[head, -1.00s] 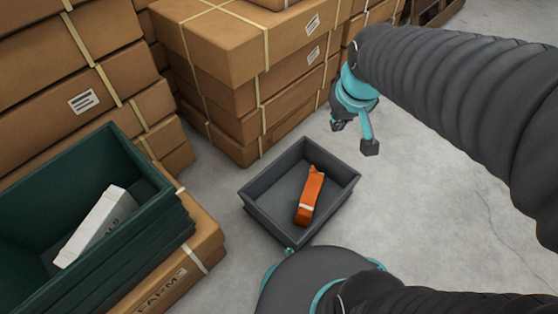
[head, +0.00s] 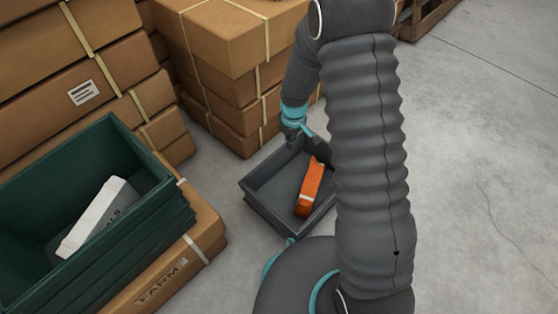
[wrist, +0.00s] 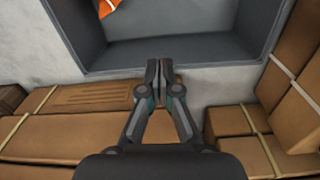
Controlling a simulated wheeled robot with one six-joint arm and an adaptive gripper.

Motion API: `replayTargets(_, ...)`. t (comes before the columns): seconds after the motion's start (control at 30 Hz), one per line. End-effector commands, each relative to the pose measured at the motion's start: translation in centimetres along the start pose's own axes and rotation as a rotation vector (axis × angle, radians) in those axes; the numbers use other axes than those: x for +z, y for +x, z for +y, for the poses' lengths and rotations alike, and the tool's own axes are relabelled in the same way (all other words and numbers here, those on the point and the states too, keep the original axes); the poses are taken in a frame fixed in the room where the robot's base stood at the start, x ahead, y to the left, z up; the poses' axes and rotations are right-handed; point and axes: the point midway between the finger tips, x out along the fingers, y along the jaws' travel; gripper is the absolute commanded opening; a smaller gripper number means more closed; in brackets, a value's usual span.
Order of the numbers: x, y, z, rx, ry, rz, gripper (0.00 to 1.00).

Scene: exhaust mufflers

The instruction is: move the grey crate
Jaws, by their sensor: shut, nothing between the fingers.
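The grey crate (head: 262,203) is an open, shallow box on the concrete floor, and its right side is hidden behind my arm in the head view. An orange item (head: 311,187) with a pale band lies inside it. In the wrist view the crate (wrist: 165,54) fills the top, with a corner of the orange item (wrist: 108,7) showing. My gripper (head: 297,135) is at the crate's far wall, near the rim. In the wrist view my gripper (wrist: 159,66) is shut and empty, its fingertips over that rim; I cannot tell whether they touch it.
Stacked cardboard boxes (head: 230,85) stand close behind the crate. A green bin (head: 150,225) holding a white box (head: 98,215) sits on a cardboard box (head: 195,250) at the left. The floor at the right (head: 480,150) is clear.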

Motion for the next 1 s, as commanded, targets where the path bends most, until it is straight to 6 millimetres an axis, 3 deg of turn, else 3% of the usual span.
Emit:
replayTargets(0.1, -0.2, 3.3, -0.5, -0.013, -0.036, -0.022, 0.00)
replayTargets(0.47, -0.2, 7.2, -0.9, -0.022, -0.062, -0.036, 0.00)
replayTargets(0.93, 0.1, 15.7, -1.1, -0.022, -0.061, -0.036, 0.00)
replayTargets(1.0, -1.2, 15.5, -1.1, -0.019, -0.064, -0.031, 0.00)
